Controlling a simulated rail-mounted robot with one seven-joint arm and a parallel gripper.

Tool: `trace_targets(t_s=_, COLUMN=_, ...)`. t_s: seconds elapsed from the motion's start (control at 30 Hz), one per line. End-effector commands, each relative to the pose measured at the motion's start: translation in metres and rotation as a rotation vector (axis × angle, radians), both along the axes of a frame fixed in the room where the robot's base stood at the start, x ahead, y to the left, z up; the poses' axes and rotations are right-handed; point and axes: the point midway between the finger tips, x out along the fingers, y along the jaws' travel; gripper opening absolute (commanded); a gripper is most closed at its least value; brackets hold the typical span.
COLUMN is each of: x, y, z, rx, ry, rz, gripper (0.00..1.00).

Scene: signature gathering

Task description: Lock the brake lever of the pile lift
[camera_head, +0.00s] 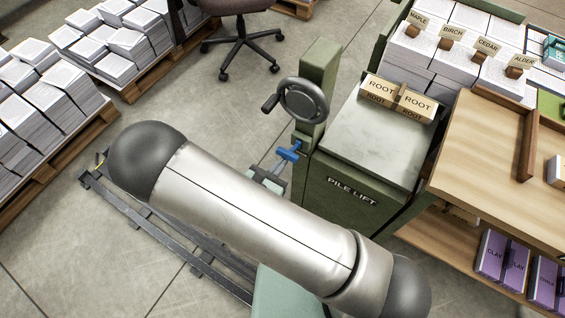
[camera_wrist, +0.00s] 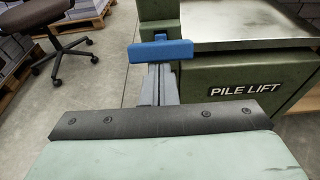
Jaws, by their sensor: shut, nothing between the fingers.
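The pile lift (camera_head: 350,190) is a green cabinet with a grey top and a lettered plate. It has a post with a dark handwheel (camera_head: 303,100). A blue bar, which looks like the brake lever (camera_head: 289,153), sits low at the post. In the wrist view the blue lever (camera_wrist: 160,52) lies crosswise in front of the post, straight ahead of my fingertips. My gripper (camera_wrist: 160,70) has its grey fingers shut and empty. The fingertips appear right at the lever's near side; I cannot tell whether they touch. The lever's pivot is hidden.
Two ROOT blocks (camera_head: 400,98) stand on the pile lift's top. A wooden desk (camera_head: 490,150) is close on the right. Paper stacks on pallets (camera_head: 60,170) and an office chair (camera_head: 240,45) are at the left and back.

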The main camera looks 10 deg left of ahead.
Motion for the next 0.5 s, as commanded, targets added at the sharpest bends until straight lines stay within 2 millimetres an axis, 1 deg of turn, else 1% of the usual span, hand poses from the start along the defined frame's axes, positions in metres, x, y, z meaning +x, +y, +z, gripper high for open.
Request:
trace_targets(t_s=0.3, x=0.0, y=0.0, z=-0.001, rx=0.0, ry=-0.003, rz=0.0, gripper=0.0)
trace_targets(t_s=0.37, x=-0.001, y=0.001, z=-0.006, rx=0.0, ry=-0.003, rz=0.0, gripper=0.0)
trace_targets(t_s=0.47, x=-0.005, y=0.002, z=-0.021, rx=-0.002, ry=-0.001, rz=-0.003, gripper=0.0)
trace_targets(t_s=0.5, x=-0.008, y=0.002, z=-0.028, rx=-0.002, ry=-0.001, rz=-0.005, gripper=0.0)
